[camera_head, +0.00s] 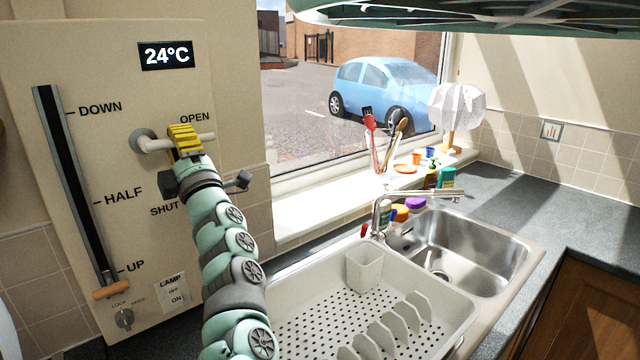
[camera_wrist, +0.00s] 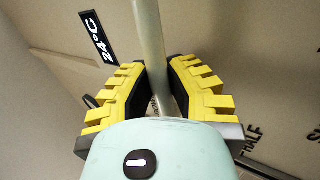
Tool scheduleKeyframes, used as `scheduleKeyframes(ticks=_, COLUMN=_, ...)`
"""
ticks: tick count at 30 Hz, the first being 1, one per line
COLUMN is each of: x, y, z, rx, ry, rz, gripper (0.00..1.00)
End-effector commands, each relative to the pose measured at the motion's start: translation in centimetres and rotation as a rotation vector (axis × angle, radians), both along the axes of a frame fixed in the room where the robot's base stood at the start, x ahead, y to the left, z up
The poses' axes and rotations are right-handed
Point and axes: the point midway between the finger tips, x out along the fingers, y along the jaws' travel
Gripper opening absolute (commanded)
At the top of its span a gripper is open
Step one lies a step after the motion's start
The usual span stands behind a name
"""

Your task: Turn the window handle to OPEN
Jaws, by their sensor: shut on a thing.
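The window handle (camera_head: 157,145) is a pale bar on a round grey pivot, on the beige panel at the left of the head view. It lies nearly level, its free end pointing right, just below the word OPEN and well above SHUT. My gripper (camera_head: 185,139), with yellow ribbed fingers, is shut around the bar between pivot and free end. In the wrist view the bar (camera_wrist: 149,40) runs between both fingers of my gripper (camera_wrist: 160,85). The fingers hide the middle of the bar.
Left of the handle, a slider (camera_head: 107,291) sits low by UP. A lamp switch (camera_head: 171,292) and a lock knob (camera_head: 124,318) are below. The window (camera_head: 300,100) is to the right. A dish rack (camera_head: 290,300) and sink (camera_head: 470,245) fill the counter.

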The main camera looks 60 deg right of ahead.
Motion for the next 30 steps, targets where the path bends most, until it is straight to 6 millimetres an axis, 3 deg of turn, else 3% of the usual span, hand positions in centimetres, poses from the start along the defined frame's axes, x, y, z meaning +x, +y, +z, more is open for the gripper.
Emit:
scheduleKeyframes(ticks=19, x=-0.08, y=0.13, z=0.75, rx=-0.048, ry=0.002, rz=0.007, gripper=0.00)
scheduleKeyframes(ticks=20, x=-0.08, y=0.12, z=0.75, rx=-0.047, ry=0.002, rz=0.007, gripper=0.18)
scheduleKeyframes(ticks=28, x=-0.04, y=0.05, z=0.49, rx=-0.044, ry=0.008, rz=0.004, gripper=0.46)
scheduleKeyframes(ticks=30, x=-0.02, y=0.04, z=0.45, rx=-0.045, ry=0.008, rz=0.003, gripper=0.47)
